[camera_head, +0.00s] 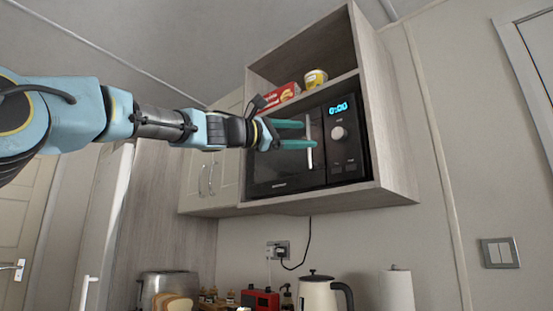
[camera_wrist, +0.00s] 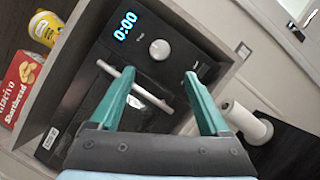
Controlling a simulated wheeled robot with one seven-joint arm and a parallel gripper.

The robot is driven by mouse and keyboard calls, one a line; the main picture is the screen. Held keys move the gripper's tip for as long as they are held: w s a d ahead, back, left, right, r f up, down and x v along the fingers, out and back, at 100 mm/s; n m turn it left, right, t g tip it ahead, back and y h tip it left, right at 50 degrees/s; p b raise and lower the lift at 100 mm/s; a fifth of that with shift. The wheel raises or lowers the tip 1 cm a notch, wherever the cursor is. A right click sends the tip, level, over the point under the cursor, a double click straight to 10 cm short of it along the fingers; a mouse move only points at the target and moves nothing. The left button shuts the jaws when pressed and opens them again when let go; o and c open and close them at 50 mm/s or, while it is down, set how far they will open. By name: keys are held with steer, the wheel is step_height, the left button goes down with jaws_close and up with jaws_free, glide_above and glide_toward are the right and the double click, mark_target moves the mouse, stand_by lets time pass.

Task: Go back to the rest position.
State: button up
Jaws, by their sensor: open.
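My gripper (camera_head: 304,134) is raised in front of the black microwave (camera_head: 285,186) in the wall cabinet. Its two green fingers are apart with nothing between them. In the wrist view my gripper (camera_wrist: 160,82) is open over the microwave front (camera_wrist: 144,60). The microwave's light vertical handle (camera_head: 309,145) is close to the fingertips in the head view; I cannot tell if they touch. The microwave door looks shut and its display reads 0:00. My arm stretches in from the left.
A red box (camera_head: 283,95) and a yellow tub (camera_head: 315,78) stand on the shelf above the microwave. Below are a toaster (camera_head: 168,285), a red device (camera_head: 260,299), a kettle (camera_head: 318,292) and a paper roll (camera_head: 397,290). The cabinet side (camera_head: 384,110) is close right of the microwave.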

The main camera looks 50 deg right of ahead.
steer(key=w+a+f+t+y+p, duration=0.1)
steer(key=w+a+f+t+y, duration=0.15)
steer(key=w+f, duration=0.65)
steer(key=w+a+f+t+y+p, duration=0.1)
steer(key=w+f+t+y+p, duration=0.25)
steer(key=f, duration=0.95)
steer(key=w+a+f+t+y, duration=0.4)
steer(key=w+a+f, duration=0.7)
steer(key=a+f, duration=0.45)
steer(key=a+f+m+y+p, duration=0.1)
steer(key=a+f+y, duration=0.1)
steer(key=a+f, duration=0.35)
steer(key=a+f+y+p, duration=0.1)
steer(key=a+f, duration=0.1)
steer(key=a, duration=0.6)
steer(key=a+f+m+y, duration=0.1)
steer(key=a+f+y, duration=0.1)
steer(key=a+f, duration=0.35)
steer(key=s+a+f+y, duration=0.1)
steer(key=s+a+f, duration=0.1)
steer(key=a, duration=0.5)
steer(key=s+a+f+g+y+p, duration=0.1)
steer(key=s+a+f, duration=0.1)
steer(key=s+a, duration=0.2)
steer(key=s+a+f+m+y+p, duration=0.1)
steer(key=s+a, duration=0.3)
steer(key=a, duration=0.5)
steer(key=shift+a+f+g+y, duration=0.35)
steer(key=shift+f+g+y, duration=0.05)
steer(key=shift+f, duration=0.05)
